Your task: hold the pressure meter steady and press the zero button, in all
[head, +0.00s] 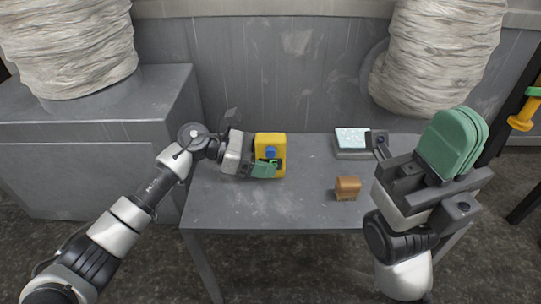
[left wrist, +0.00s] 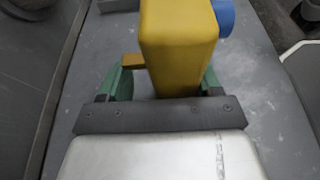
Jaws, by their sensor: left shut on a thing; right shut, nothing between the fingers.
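The pressure meter, a yellow box (head: 262,140), stands on the grey table. A blue round part (head: 271,152) is on its front; I cannot tell whether it is the zero button. My left gripper (head: 263,169) is shut on the meter from the left, with a green finger across its lower front. In the left wrist view the yellow meter (left wrist: 178,45) sits between the green fingers, and the blue part (left wrist: 224,17) sticks out at its side. My right gripper (head: 455,150) is raised at the right, shut and empty, well apart from the meter.
A small brown block (head: 347,188) lies on the table (head: 240,205) right of the meter. A grey container with a pale speckled top (head: 352,138) stands at the back right. The front middle of the table is clear. A grey cabinet (head: 85,160) stands to the left.

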